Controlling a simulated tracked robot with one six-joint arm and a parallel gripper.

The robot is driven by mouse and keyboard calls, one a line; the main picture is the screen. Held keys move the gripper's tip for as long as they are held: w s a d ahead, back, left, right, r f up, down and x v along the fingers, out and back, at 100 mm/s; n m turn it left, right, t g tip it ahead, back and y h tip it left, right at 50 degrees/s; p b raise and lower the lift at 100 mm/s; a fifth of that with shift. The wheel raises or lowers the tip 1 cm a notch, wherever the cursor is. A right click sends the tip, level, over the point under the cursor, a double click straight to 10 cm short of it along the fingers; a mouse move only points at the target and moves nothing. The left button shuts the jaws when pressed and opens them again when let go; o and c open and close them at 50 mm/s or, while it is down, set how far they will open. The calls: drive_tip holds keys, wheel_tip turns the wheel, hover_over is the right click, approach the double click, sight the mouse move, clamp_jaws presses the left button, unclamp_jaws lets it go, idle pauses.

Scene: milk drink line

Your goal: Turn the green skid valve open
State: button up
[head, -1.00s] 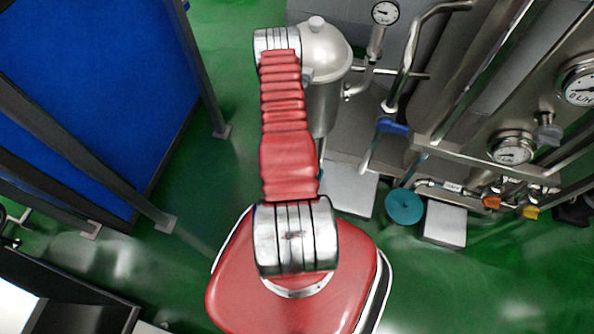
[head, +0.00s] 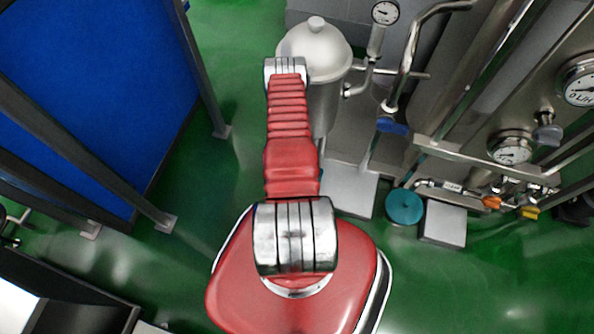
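A teal-green round disc (head: 404,206) sits low on the skid, beside a grey block. It is the only green-toned fitting I can make out there, and I cannot tell for sure whether it is the valve's handwheel or how far it is turned. Other valve handles on the skid are blue (head: 392,126), orange (head: 491,202) and yellow (head: 530,212). My red arm reaches up the middle of the head view, left of the skid. My gripper is out of sight, so its opening and its distance to the valve do not show.
A steel vessel (head: 316,52) stands just behind my arm. Steel pipes and gauges (head: 510,148) crowd the right side. A blue panel (head: 95,85) in a dark frame is at left. Green floor (head: 215,190) is clear between panel and arm.

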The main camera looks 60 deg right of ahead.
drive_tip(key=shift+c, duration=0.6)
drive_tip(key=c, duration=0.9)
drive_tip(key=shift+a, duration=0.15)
